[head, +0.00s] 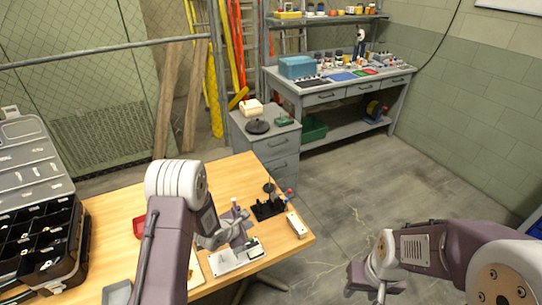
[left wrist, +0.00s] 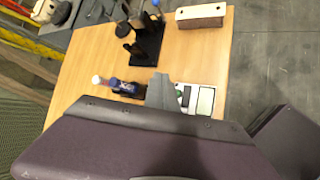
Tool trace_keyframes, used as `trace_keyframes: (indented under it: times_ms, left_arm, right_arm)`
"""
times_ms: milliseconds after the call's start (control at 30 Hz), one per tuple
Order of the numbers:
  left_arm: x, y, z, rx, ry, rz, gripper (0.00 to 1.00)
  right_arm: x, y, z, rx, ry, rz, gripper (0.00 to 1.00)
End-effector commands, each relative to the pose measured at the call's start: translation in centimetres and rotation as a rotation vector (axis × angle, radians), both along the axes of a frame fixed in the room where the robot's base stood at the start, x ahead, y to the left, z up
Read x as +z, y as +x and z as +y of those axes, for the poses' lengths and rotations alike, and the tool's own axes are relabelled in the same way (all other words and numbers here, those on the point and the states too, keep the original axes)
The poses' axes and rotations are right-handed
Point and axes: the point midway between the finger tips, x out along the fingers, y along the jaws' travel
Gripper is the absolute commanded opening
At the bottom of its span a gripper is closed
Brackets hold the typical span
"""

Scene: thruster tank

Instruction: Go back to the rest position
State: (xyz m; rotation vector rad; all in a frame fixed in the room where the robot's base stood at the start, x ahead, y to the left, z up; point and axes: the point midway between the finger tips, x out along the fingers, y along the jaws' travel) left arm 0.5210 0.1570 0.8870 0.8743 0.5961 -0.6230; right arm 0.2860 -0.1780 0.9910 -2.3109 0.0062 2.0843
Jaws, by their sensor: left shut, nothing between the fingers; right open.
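My left gripper (head: 238,238) is over the right part of the wooden table (head: 228,180), above a white plate (head: 222,262) with small parts on it. It is shut and holds nothing. In the left wrist view the left gripper (left wrist: 160,92) shows beside a small blue-and-white item (left wrist: 124,87) and the white plate (left wrist: 203,103). My left arm hides part of the table. My right gripper (head: 377,285) is open and empty, off the table to the right, low in the picture over the grey floor.
A black stand (head: 268,208) and a pale block (head: 297,225) are near the table's right edge. An open toolbox (head: 40,240) with compartments stands at the left. A grey drawer cabinet (head: 275,150) is behind the table. Bare floor (head: 375,185) lies to the right.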

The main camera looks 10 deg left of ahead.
Motion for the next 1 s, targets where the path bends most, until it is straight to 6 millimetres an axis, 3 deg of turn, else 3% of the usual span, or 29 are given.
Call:
trace_keyframes:
  times_ms: [67,133,267,333,433,567,700,800,900,1000]
  left_arm:
    - [0.4,0.2,-0.2,-0.005,0.001,-0.008,0.0]
    - [2.3,1.1,-0.6,-0.015,0.004,-0.049,0.0]
    - [10.0,3.0,-1.5,-0.021,0.014,-0.183,0.0]
    - [13.4,2.2,-1.1,-0.027,0.09,-0.207,0.0]
    - [15.8,-0.9,0.2,-0.145,0.342,-0.181,0.0]
    - [15.7,-6.4,1.7,-0.416,0.654,-0.068,0.0]
    - [13.6,-13.8,2.5,-0.865,0.889,0.092,0.0]
    - [11.5,-18.9,2.4,-1.231,0.945,0.179,0.0]
    - [10.6,-22.2,2.2,-1.532,0.955,0.192,0.0]
    - [10.4,-23.5,2.1,-1.721,0.968,0.164,0.0]
  right_arm:
    - [0.0,0.0,0.0,0.0,0.0,0.0,0.43]
    - [0.0,0.0,0.0,0.0,0.0,0.0,0.43]
    - [0.0,0.0,0.0,0.0,0.0,0.0,0.43]
    - [0.0,0.0,0.0,0.0,0.0,0.0,0.43]
    - [0.0,0.0,0.0,0.0,0.0,0.0,0.43]
    - [0.0,0.0,0.0,0.0,0.0,0.0,0.43]
    - [0.0,0.0,0.0,0.0,0.0,0.0,0.43]
    - [0.0,0.0,0.0,0.0,0.0,0.0,0.43]
    - [0.0,0.0,0.0,0.0,0.0,0.0,0.43]
    - [0.0,0.0,0.0,0.0,0.0,0.0,0.43]
